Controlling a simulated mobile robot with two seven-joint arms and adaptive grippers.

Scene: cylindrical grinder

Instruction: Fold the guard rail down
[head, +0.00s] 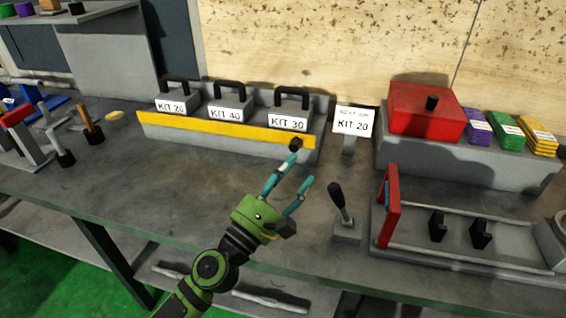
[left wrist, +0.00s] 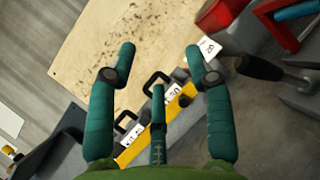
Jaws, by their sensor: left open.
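The yellow guard rail (head: 225,130) stands raised along the front of a grey holder with kit boxes. A black knob (head: 295,144) sits at its right end. The rail also runs diagonally in the left wrist view (left wrist: 150,134), partly behind a finger. My left gripper (head: 300,172) is open and empty, with teal fingers, just in front of and below the rail's right end. In the head view one fingertip appears close to the knob; I cannot tell if it touches. In the left wrist view the fingers (left wrist: 160,56) are spread apart. My right gripper is not in view.
Kit boxes with black handles (head: 292,91) stand behind the rail. A sign (head: 353,121), a black-handled lever (head: 341,200) and a red-ended fixture (head: 389,205) are to the right. Hand tools (head: 62,157) lie left. The bench before the rail (head: 180,185) is clear.

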